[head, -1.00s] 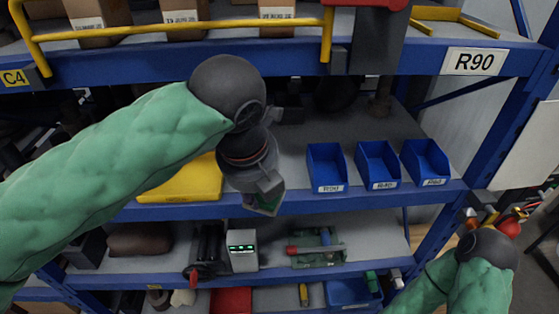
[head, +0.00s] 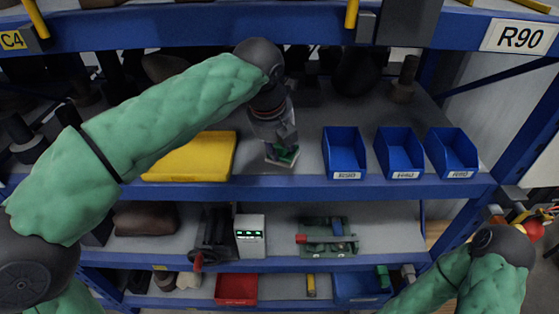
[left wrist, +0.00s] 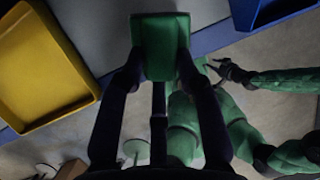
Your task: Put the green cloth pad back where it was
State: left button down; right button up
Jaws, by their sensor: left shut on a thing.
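The green cloth pad (head: 285,155) is a small green block with a pale lower edge. It is at the middle shelf, between the yellow tray and the blue bins. My left gripper (head: 281,145) is shut on it from above. In the left wrist view the pad (left wrist: 160,46) sits between the two dark fingertips (left wrist: 160,72). I cannot tell whether the pad touches the shelf (head: 300,165) or hangs just above it. My right gripper (head: 520,222) is at the far right, near red and yellow parts, and its jaws are unclear.
The yellow tray (head: 200,152) stands left of the pad. Blue bins (head: 344,152) stand to the right, with bare shelf between. The shelf's blue front beam (head: 300,188) runs just below. The lower shelf holds a grey device (head: 250,237) and a green fixture (head: 328,240).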

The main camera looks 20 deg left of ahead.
aim_at(279, 156)
pick_arm(q)
jog(key=shift+w+a+f, duration=0.1)
jog(key=shift+w+f, duration=0.45)
jog(key=shift+f, duration=0.15)
jog(key=f+b, duration=0.2)
jog(key=f, duration=0.1)
jog(key=shift+w+f, duration=0.2)
jog(key=shift+f, duration=0.1)
jog(key=shift+r, duration=0.1)
jog(key=c, duration=0.9)
grip_release()
jog(key=shift+o, duration=0.2)
jog(key=p+v, duration=0.4)
jog(key=v, duration=0.8)
jog(key=shift+a, duration=0.1)
